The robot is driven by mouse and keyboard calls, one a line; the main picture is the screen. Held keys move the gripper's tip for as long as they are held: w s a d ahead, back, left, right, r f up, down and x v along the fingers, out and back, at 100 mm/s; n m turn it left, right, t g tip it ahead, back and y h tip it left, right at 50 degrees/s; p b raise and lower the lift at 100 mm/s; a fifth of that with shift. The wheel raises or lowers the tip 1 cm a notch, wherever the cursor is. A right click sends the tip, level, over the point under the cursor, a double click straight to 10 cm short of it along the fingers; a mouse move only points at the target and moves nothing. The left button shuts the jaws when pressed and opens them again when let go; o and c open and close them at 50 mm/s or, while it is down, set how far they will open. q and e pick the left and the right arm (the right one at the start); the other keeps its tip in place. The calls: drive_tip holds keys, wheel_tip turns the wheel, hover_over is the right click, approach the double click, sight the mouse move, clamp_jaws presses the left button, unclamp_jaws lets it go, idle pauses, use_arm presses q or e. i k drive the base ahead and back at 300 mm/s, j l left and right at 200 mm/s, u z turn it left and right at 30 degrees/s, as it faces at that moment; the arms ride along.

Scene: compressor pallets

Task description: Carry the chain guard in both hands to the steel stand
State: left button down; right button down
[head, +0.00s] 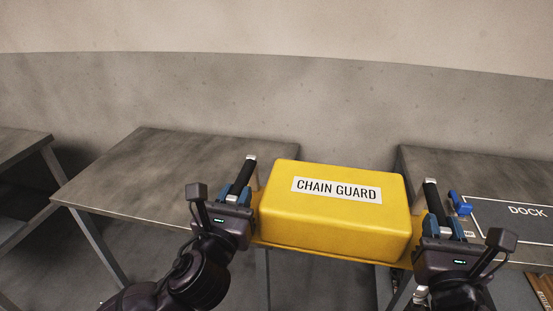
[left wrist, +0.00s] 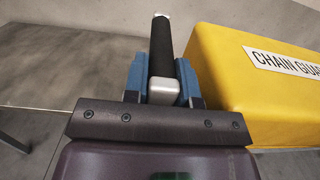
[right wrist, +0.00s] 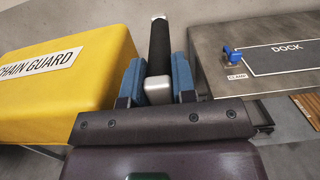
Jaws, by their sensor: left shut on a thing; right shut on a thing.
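The chain guard (head: 333,232) is a yellow box with a white label reading CHAIN GUARD and a black bar handle at each end. My left gripper (head: 239,195) is shut on its left handle, which shows between blue finger pads in the left wrist view (left wrist: 162,55). My right gripper (head: 440,225) is shut on its right handle, also between blue pads in the right wrist view (right wrist: 158,55). The guard looks about level, held in front of the gap between two grey tables. Which table is the steel stand, I cannot tell.
A bare grey table (head: 150,165) stands at the left behind my left gripper. Another table (head: 430,163) at the right bears a dark DOCK panel (head: 520,222) and a blue clamp-like part (head: 459,203). A further table (head: 15,145) shows at the far left. A concrete wall closes the back.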

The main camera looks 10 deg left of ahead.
sight(173, 182)
drive_tip(key=k+j, duration=0.1)
drive_tip(key=j, duration=0.3)
drive_tip(key=k+j, duration=0.15)
drive_tip(key=j, duration=0.25)
drive_tip(key=k+j, duration=0.1)
drive_tip(key=j, duration=0.25)
drive_tip(key=k+j, duration=0.15)
drive_tip(key=j, duration=0.25)
drive_tip(key=k+j, duration=0.1)
drive_tip(key=j, duration=0.3)
drive_tip(key=k+j, duration=0.15)
drive_tip(key=j, duration=0.25)
drive_tip(key=k+j, duration=0.1)
drive_tip(key=j, duration=0.3)
